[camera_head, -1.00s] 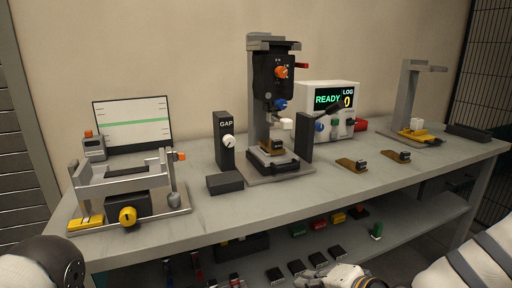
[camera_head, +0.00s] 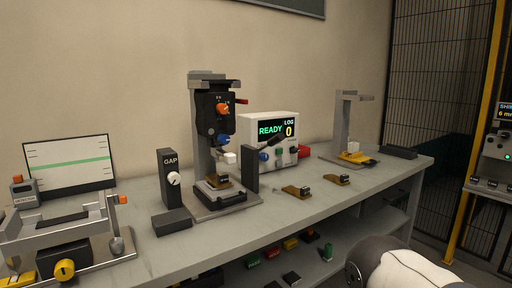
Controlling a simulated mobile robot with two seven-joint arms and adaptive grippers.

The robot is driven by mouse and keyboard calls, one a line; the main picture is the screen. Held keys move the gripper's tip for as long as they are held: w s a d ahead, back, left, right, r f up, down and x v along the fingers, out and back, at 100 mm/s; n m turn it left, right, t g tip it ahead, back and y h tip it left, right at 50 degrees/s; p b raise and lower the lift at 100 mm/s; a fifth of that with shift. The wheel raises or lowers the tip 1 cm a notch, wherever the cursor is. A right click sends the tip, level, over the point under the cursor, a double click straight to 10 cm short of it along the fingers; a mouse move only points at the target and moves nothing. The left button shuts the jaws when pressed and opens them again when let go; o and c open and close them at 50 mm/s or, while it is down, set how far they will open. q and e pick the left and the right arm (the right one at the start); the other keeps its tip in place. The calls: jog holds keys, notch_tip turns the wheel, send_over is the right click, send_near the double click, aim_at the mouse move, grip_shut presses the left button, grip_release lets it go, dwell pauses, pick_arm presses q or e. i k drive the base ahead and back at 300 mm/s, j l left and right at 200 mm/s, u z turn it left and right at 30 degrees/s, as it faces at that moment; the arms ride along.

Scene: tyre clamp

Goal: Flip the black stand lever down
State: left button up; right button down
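The black stand (camera_head: 251,168) is upright on the bench at the right of the press (camera_head: 213,130). Its black lever (camera_head: 273,144) slants up and to the right from the stand's top, in front of the READY display box. A small part in a brown holder (camera_head: 218,183) sits under the press head, left of the stand. Neither gripper shows in the head view. Only a white and dark part of my own arm is at the bottom right edge, well below and apart from the stand.
The GAP block (camera_head: 170,180) with a white knob stands left of the press. The READY box (camera_head: 270,128) is behind the lever. Two brown holders (camera_head: 297,191) (camera_head: 337,179) lie to the right. A grey post (camera_head: 344,125) and the mesh fence (camera_head: 428,85) are farther right.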

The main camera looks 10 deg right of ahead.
aim_at(280, 137)
jog(key=i+j+z, duration=0.15)
jog(key=z, duration=0.25)
jog(key=j+z, duration=0.45)
jog(key=i+l, duration=0.05)
